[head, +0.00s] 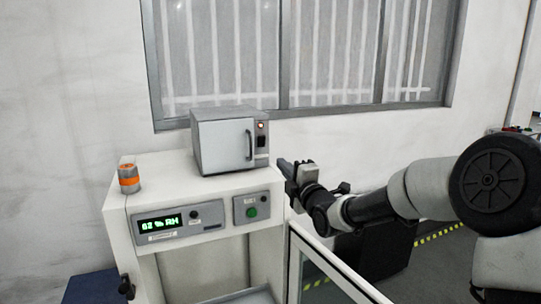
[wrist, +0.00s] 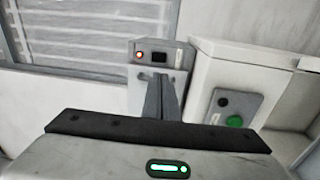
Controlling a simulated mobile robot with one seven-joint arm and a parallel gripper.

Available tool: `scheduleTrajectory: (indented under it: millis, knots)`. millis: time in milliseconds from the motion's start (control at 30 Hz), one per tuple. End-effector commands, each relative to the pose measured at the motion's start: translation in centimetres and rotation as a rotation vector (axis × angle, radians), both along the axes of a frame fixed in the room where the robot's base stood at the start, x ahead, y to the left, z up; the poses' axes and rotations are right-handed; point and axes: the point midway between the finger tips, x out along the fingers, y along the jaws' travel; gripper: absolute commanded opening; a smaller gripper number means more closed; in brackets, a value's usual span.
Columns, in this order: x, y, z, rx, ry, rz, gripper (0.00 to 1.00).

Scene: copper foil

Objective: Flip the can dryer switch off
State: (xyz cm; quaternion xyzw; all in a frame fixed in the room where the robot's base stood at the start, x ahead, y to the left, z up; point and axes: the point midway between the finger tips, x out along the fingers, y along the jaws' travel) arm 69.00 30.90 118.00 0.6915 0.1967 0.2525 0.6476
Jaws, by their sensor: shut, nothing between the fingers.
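A grey box oven (head: 222,145), which looks like the can dryer, stands on the white cabinet, with a dark door handle on its front. Its control strip (head: 262,133) carries a lit orange lamp (head: 261,125) and a dark switch (head: 261,141) below it. In the wrist view the lamp (wrist: 138,54) glows beside the dark switch (wrist: 160,57), beyond the fingertips. My gripper (head: 283,167) is to the right of the oven and lower than the switch, apart from it in the head view. Its fingers (wrist: 162,82) are shut and empty. The switch's tilt is too small to tell.
The white cabinet (head: 118,215) has a green display (head: 160,224) and a panel with a green button (head: 252,212). An orange-banded can (head: 129,179) stands on its left. A window (head: 330,55) is behind. A glass-panelled frame (head: 293,265) stands at the cabinet's right.

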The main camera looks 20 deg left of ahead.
Motion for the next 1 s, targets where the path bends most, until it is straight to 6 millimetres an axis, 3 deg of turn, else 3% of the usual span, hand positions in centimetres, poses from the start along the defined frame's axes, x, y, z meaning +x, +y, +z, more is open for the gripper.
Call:
scheduleTrajectory:
  millis: [200,667,1000]
  knots:
    - [0.8,0.0,-0.4,0.032,-0.095,-0.004,0.0]
    - [1.4,0.5,-0.2,0.034,-0.1,-0.004,0.0]
    - [6.4,4.3,1.1,0.036,-0.098,-0.004,0.0]
